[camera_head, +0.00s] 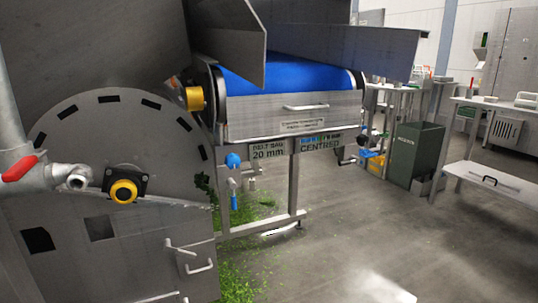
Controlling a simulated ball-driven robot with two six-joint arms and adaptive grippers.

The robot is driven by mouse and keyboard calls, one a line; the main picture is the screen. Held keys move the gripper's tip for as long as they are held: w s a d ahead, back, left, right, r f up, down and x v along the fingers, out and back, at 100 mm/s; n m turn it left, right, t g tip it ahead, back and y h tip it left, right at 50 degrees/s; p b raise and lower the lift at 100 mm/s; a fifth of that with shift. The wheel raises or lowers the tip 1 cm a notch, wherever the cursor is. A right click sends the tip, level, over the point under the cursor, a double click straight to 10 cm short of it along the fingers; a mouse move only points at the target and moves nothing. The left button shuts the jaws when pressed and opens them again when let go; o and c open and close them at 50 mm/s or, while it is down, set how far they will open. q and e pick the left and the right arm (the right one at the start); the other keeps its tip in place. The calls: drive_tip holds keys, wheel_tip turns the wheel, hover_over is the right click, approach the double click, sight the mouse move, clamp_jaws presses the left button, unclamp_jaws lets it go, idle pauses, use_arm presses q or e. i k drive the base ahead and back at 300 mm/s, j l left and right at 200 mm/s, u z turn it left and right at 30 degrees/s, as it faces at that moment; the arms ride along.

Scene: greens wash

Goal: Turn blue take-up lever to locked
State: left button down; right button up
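A small blue handle (234,201) hangs about vertically under the near left end of the conveyor, on a metal bracket. It looks like the take-up lever, but its locked or unlocked marking is too small to read. A round blue knob (233,160) sits just above it on the same frame. The conveyor (290,112) has a blue belt (285,76) and steel side panels. A sign (268,149) beside the knob reads "BELT SAG 20 mm". A second sign (320,142) ends in "CENTRED". Neither of my grippers shows in the head view.
A large steel drum machine (110,240) with a red-handled valve (20,168) fills the left side. Green leaf scraps (240,285) lie on the floor under the conveyor. A dark green bin (415,152) and a bench (490,185) stand right. The middle floor is clear.

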sight(231, 183)
drive_tip(key=u, duration=0.85)
drive_tip(key=l+u, duration=0.8)
drive_tip(key=u, duration=0.15)
drive_tip(key=l+u, duration=0.5)
drive_tip(key=k+l+u, duration=0.1)
drive_tip(key=l+u, duration=0.15)
drive_tip(key=u, duration=0.2)
